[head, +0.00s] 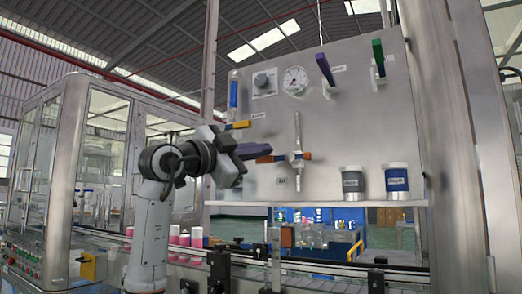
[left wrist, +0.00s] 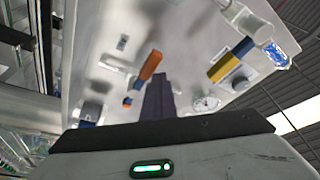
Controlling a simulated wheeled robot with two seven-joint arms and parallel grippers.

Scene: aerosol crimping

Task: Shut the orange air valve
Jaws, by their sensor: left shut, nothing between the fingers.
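The orange valve handle (head: 304,156) is on the upright grey panel, at the foot of a thin vertical pipe, above a small "Air" label (head: 282,180). It lies roughly level, across the pipe, with orange showing on both sides of a pale fitting. In the left wrist view the orange handle (left wrist: 151,65) is just left of the fingers, with blue beside it. My left gripper (head: 268,151) is shut and empty, its dark fingers pointing right at the handle's left end. I cannot tell whether they touch. My right gripper is out of view.
A yellow-and-blue handle (head: 238,125) is just above my left gripper. Purple (head: 325,69) and green (head: 378,58) levers, a gauge (head: 295,81) and a knob (head: 264,82) are higher up. Grey (head: 353,181) and blue-labelled (head: 396,182) jars stand at the panel's lower right.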

